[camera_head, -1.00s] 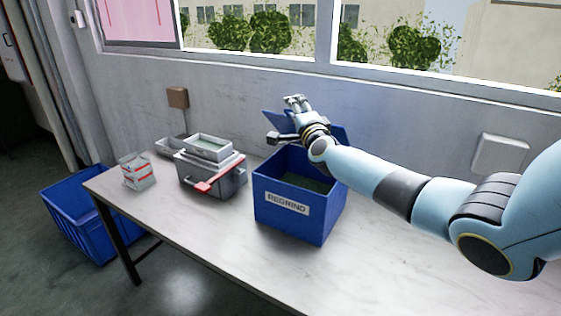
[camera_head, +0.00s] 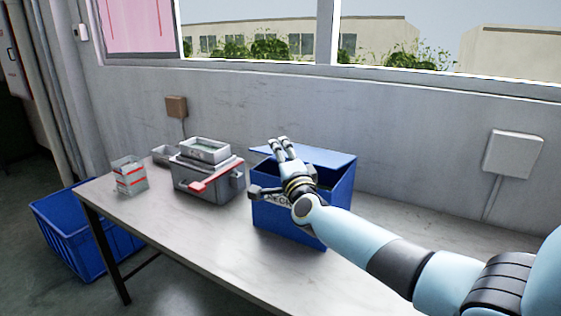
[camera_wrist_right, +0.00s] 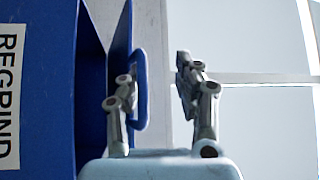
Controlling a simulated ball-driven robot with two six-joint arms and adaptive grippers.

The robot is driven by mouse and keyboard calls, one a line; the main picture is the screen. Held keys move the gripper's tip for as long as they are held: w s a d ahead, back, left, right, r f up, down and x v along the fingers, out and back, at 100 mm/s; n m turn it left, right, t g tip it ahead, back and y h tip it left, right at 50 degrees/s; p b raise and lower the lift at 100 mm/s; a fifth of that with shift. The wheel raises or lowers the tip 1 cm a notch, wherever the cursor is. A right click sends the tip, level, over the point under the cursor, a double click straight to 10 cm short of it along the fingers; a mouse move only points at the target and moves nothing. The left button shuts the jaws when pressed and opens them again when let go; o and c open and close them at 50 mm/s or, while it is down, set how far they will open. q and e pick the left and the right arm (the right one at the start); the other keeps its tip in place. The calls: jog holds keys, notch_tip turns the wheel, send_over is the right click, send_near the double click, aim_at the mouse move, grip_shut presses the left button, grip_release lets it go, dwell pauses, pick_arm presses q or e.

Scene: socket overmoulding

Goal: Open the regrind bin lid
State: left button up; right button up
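The blue regrind bin (camera_head: 343,205) stands on the table, its label partly hidden behind my right gripper (camera_head: 267,168). Its blue lid (camera_head: 335,157) is raised, with the dark inside showing below it; its exact angle is unclear. In the right wrist view the bin's front (camera_wrist_right: 40,120) is at left, and a blue loop handle (camera_wrist_right: 142,90) sticks out from the lid (camera_wrist_right: 119,45). My right gripper (camera_wrist_right: 157,75) has its fingers well apart, with the handle close beside the left finger. Contact is unclear. My left gripper is not in view.
A grey box with a red handle (camera_head: 207,180) and a tray on top stands left of the bin. A small red-striped container (camera_head: 129,177) sits near the table's left end. A blue crate (camera_head: 75,235) is on the floor. The table right of the bin looks clear.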

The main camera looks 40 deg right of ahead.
jog(key=shift+s, duration=0.1)
jog(key=shift+s+a+f+p, duration=0.15)
jog(key=shift+s+a+p, duration=0.15)
jog(key=shift+s, duration=0.1)
jog(key=p+v, duration=0.1)
jog(key=v, duration=1)
jog(key=shift+s+f+p, duration=0.15)
jog(key=shift+f+p, duration=0.05)
jog(key=shift+p, duration=0.15)
dwell(0.8)
